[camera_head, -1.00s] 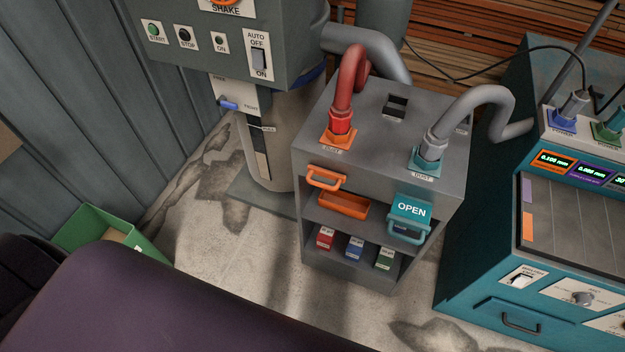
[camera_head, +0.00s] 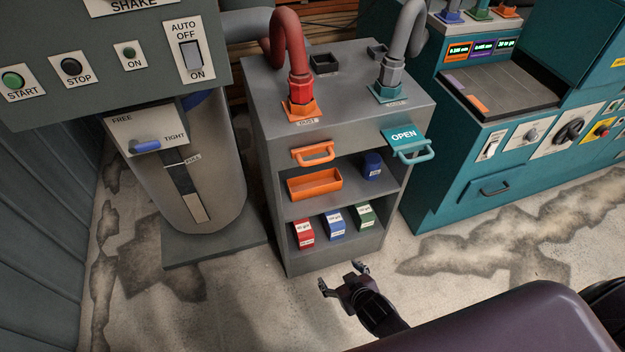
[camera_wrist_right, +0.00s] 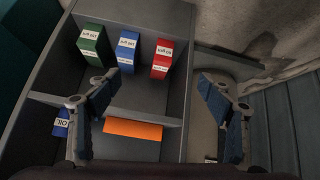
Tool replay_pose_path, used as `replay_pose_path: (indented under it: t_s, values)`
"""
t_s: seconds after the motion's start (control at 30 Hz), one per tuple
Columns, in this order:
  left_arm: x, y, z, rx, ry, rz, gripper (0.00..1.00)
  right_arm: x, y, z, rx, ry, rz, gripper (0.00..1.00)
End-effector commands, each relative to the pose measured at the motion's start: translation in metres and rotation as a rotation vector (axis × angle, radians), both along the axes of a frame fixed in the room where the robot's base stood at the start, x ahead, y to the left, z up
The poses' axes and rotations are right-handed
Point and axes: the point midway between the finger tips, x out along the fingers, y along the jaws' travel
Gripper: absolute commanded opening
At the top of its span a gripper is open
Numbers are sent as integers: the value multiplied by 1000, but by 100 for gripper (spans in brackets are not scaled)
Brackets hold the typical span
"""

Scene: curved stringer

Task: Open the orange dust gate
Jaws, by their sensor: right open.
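The orange dust gate (camera_head: 313,152) is an orange handle on the front of the grey cabinet (camera_head: 268,190), below the red hose's orange fitting. It sits flush against the cabinet front, with no OPEN plate showing. The teal gate (camera_head: 405,141) to its right is pulled out and shows the word OPEN. My right gripper (camera_head: 344,277) is open and empty, low in front of the cabinet, below and apart from the orange handle. In the right wrist view its two fingers (camera_wrist_right: 160,105) are spread before the shelves. The orange handle is not clearly visible there. My left gripper is not in view.
An orange tray (camera_head: 315,184) and a blue can (camera_head: 373,166) stand on the upper shelf. Red, blue and green boxes (camera_head: 334,224) stand on the lower shelf. A dust collector (camera_head: 190,160) is at left, a teal machine (camera_head: 440,190) at right. Floor in front is clear.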

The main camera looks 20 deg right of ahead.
Motion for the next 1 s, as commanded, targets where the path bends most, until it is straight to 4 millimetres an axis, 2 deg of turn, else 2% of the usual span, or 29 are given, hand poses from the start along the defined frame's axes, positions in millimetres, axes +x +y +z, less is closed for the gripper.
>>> replay_pose_path:
  t_s: [0.03, 0.1, 0.17, 0.2, 0.33, 0.4, 0.5, 0.6, 0.7, 0.87, 1.0]
  values:
    - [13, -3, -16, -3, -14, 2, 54, 30, 5, 13, 10, -89, -1, 73]
    - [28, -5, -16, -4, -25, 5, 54, 61, 11, 54, 25, -202, -9, 73]
    - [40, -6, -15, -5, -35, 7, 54, 81, 16, 91, 41, -297, -19, 73]
    - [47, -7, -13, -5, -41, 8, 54, 92, 19, 117, 55, -362, -25, 73]
    - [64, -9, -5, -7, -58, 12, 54, 107, 24, 199, 100, -552, -48, 73]
    - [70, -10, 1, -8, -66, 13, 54, 106, 24, 236, 124, -635, -58, 73]
    - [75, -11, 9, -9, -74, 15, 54, 100, 23, 279, 155, -727, -73, 73]
    - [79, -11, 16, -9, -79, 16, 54, 94, 22, 306, 175, -782, -83, 73]
    - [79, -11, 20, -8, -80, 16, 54, 92, 21, 319, 186, -809, -87, 73]
    - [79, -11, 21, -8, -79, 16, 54, 106, 21, 324, 187, -816, -87, 73]
    - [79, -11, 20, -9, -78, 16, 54, 128, 22, 324, 186, -815, -86, 73]
